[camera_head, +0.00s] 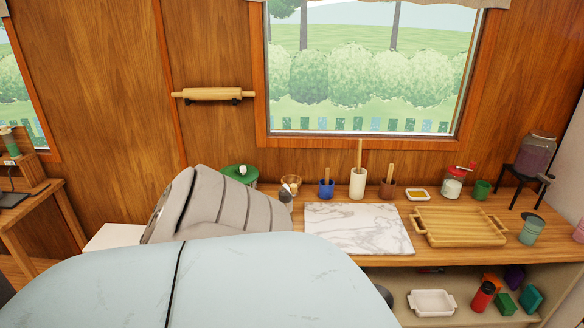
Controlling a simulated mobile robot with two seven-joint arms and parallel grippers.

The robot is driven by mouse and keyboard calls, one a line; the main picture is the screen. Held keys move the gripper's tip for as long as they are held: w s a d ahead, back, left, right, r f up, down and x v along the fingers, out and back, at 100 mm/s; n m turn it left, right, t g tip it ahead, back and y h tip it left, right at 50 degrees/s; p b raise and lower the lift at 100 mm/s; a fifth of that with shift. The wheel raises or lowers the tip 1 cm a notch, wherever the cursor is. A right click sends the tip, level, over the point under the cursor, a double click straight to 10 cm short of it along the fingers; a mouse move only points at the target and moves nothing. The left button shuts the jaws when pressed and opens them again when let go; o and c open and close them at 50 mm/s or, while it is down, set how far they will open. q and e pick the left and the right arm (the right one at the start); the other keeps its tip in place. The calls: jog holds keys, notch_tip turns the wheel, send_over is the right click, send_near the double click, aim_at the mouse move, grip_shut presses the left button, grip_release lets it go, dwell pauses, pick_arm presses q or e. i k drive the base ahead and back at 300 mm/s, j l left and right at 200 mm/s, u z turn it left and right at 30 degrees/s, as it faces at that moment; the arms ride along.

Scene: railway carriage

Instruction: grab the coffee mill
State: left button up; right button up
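I cannot tell for certain which thing is the coffee mill. A glass jar with a red top and a red handle-like part (453,184) stands at the back right of the wooden counter, with white contents showing. A small dark grey item with a pale top (286,194) stands at the back left, partly hidden by the large grey ribbed shape in the foreground. A teal vessel with a dark top (531,231) stands at the right. Neither of my grippers can be made out. Large pale blue and grey shapes cover the lower left and hide part of the counter.
A marble board (358,229) and a wooden tray (458,227) lie on the counter (395,260). Behind them are a blue cup (326,190), a white holder (357,184) and a brown cup (388,190). A dark stand holds a big jar (536,155). A shelf below carries a white dish (432,303).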

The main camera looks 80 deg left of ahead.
aim_at(283, 197)
jog(key=u, duration=3)
